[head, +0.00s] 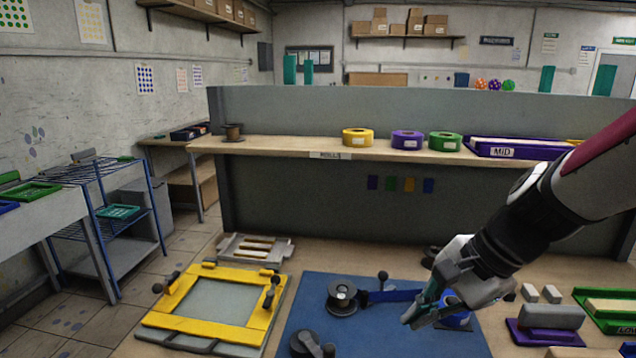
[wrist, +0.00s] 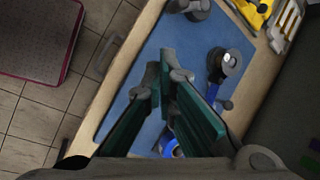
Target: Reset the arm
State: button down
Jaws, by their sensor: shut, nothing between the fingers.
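My gripper (head: 416,318) hangs over the right part of the blue mat (head: 300,312) in the head view, at the end of my arm coming in from the right. Its green fingers are shut with nothing between them; the wrist view shows them too (wrist: 166,60).
A yellow frame (head: 258,322) lies to the left. A purple block holder (head: 546,334) and green tray (head: 612,318) stand right. The shelf (head: 270,146) behind holds tape rolls.

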jog(key=s+d+r+n+t+h, duration=0.1)
jog(key=s+r+n+h, duration=0.1)
jog(key=s+n, duration=0.4)
jog(key=s+d+r+n+t+h, duration=0.1)
jog(key=s+d+r+n+h, duration=0.1)
jog(key=s+n, duration=0.5)
notch_tip(320, 180, up, 2)
jog(key=shift+s+d+r+h, duration=0.25)
jog(key=shift+s+h, duration=0.2)
jog(key=shift+h, duration=0.15)
